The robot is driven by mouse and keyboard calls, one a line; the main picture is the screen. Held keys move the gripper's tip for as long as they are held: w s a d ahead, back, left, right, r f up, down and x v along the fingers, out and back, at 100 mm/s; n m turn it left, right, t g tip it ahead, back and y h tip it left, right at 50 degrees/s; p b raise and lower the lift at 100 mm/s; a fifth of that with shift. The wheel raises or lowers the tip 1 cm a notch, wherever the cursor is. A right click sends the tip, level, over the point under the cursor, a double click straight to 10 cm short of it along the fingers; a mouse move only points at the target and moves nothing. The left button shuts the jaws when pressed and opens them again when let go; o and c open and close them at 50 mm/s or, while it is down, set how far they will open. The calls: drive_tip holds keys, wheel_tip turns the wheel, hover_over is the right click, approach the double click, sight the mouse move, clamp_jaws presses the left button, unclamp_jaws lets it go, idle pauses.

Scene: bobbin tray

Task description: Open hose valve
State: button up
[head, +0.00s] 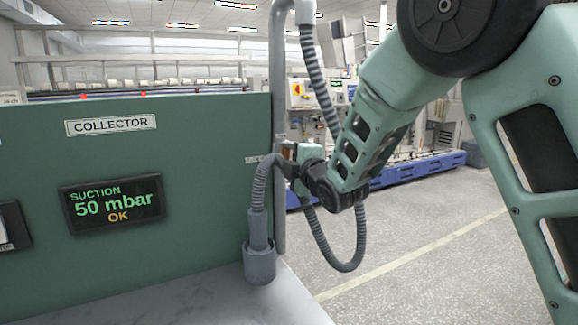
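A second ribbed stretch (262,185) curves down at the panel's right edge into a grey nozzle (260,240) in a cup-like holder (260,266). My gripper (288,160) is at the panel's right edge, against the upright pipe and the hose bend. Its fingers are small and largely hidden. The valve cannot be made out clearly there; a small unreadable label (257,159) sits just left.
A green panel marked COLLECTOR (30,130) fills the left, with a display (112,203) reading suction 50 mbar, OK. A pale worktop (220,305) lies below it. A grey upright pipe (280,70) stands at its right edge. Open floor (420,250) lies to the right.

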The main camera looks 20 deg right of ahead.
drive_tip(key=shift+a+n, duration=0.1)
drive_tip(key=shift+n, duration=0.5)
drive_tip(key=o, duration=1)
drive_tip(key=shift+s+d+f+b, duration=0.1)
drive_tip(key=shift+s+d+b, duration=0.85)
drive_tip(key=shift+s, duration=1.9)
drive_tip(key=shift+s+d+r+b, duration=0.1)
drive_tip(key=shift+s+d+b, duration=0.1)
drive_tip(key=shift+s+b, duration=2)
drive_tip(key=shift+s+d+f+b, duration=0.1)
drive_tip(key=shift+s+d+b, duration=0.5)
drive_tip(key=shift+s, duration=2.9)
